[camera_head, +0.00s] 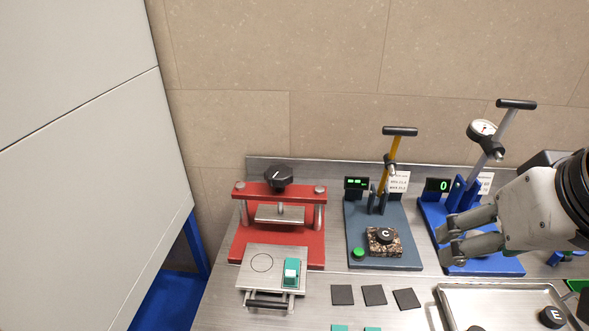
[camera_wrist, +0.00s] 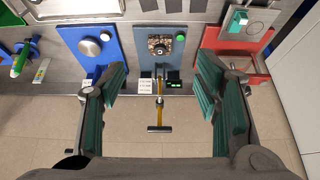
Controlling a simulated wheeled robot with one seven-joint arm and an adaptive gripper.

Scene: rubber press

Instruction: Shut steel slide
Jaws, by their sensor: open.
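The steel slide (camera_head: 280,263) is a flat grey plate with a dark handle bar (camera_head: 268,301) at its front. It sticks out forward from the red press (camera_head: 240,243), so it is pulled out. A circle is marked on it, and a teal and white block (camera_head: 291,271) sits on its right part. My gripper (camera_head: 448,238) is open and empty, over the blue press at the right, well away from the slide.
A grey-blue press (camera_head: 385,250) with a yellow lever (camera_head: 394,152) stands between the red press and the blue press (camera_head: 500,264). Several dark squares (camera_head: 374,295) lie on the steel bench. A metal tray (camera_head: 455,293) is at the front right.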

